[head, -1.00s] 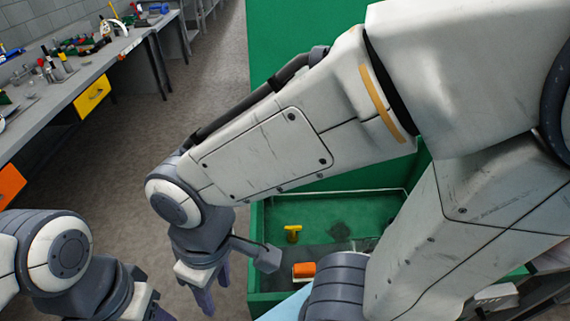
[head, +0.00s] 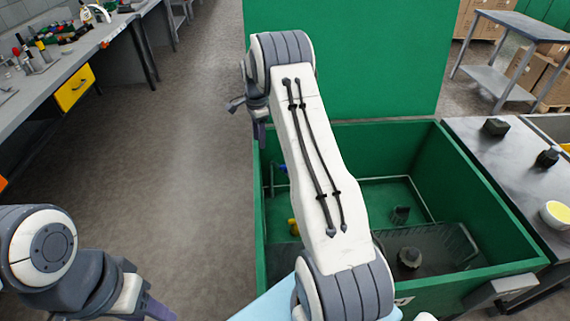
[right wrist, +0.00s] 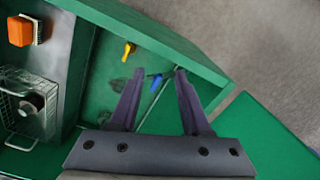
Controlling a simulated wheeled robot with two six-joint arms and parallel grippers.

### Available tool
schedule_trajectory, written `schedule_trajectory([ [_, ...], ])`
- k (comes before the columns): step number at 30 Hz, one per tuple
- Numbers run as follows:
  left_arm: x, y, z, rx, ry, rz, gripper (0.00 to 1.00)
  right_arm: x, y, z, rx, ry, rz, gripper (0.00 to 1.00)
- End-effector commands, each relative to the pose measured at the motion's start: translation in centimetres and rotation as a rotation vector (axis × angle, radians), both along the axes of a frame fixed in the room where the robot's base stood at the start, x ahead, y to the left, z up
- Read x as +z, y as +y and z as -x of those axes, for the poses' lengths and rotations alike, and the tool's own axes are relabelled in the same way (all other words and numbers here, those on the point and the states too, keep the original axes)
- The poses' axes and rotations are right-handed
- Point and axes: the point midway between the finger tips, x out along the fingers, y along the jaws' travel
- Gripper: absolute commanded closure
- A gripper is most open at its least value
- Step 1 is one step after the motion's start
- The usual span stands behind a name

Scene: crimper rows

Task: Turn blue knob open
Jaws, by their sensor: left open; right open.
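The blue knob (right wrist: 155,82) is a small blue handle on the inner green wall of the bin. In the head view a bit of blue (head: 283,168) shows beside my right arm, at the bin's left wall. My left gripper (head: 158,312) is open at the bottom left, only partly in view, away from the bin.
The green bin (head: 500,215) has raised walls around the knobs. Inside are a wire basket (right wrist: 22,143) and an orange brush (right wrist: 20,32). A grey table (head: 482,146) stands right of the bin, a workbench (head: 52,88) at far left. Open floor lies between bench and bin.

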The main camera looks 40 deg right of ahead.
Motion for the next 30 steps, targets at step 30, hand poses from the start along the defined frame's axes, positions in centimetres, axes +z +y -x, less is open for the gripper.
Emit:
schedule_trajectory([
  [30,0.7,0.0,0.0,0.0,0.0,0.0,0.5,-16.1,-9.8,1.5,-0.384,0.012,0.006,0.53],
])
